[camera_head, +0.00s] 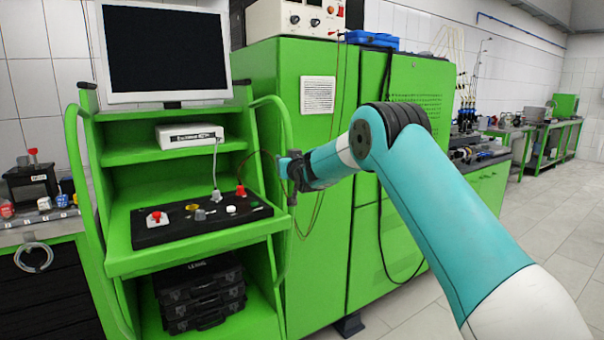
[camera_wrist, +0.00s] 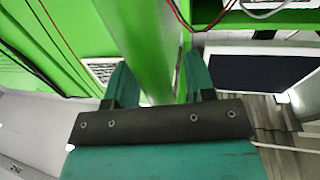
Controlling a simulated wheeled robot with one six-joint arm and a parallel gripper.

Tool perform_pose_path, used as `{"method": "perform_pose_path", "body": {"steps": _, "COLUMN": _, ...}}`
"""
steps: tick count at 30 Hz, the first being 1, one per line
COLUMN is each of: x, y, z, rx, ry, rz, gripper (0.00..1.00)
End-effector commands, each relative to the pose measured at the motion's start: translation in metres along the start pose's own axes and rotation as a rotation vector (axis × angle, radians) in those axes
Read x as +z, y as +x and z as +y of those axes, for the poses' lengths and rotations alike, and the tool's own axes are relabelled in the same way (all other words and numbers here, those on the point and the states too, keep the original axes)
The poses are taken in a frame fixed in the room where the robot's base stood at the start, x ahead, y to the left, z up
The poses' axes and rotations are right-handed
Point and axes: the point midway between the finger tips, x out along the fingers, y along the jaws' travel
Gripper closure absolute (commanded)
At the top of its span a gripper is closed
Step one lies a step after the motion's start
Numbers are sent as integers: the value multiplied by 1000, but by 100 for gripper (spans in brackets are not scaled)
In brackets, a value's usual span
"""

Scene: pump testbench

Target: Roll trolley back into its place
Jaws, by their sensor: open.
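The green trolley (camera_head: 192,249) stands at the left in the head view, upright beside a green cabinet. It carries a monitor (camera_head: 165,50), a white box (camera_head: 190,136), a black control panel (camera_head: 165,231) and black cases (camera_head: 200,292). Its curved right handle (camera_head: 284,118) reaches my gripper (camera_head: 291,174). In the wrist view my gripper (camera_wrist: 158,78) is open, with one finger on each side of a green bar (camera_wrist: 150,45), seemingly that handle. I cannot tell whether the fingers touch the bar.
The tall green cabinet (camera_head: 320,200) is directly right of the trolley, with loose cables on its front. A bench with a black box (camera_head: 30,182) and coloured knobs is at the left.

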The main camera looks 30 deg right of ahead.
Motion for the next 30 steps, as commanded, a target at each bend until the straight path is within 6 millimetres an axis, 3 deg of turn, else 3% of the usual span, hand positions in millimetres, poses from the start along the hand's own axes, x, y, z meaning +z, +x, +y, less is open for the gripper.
{"method": "perform_pose_path", "body": {"steps": 30, "x": 1, "y": -112, "z": -1, "rx": 0, "ry": 0, "rz": 1, "gripper": 50}}
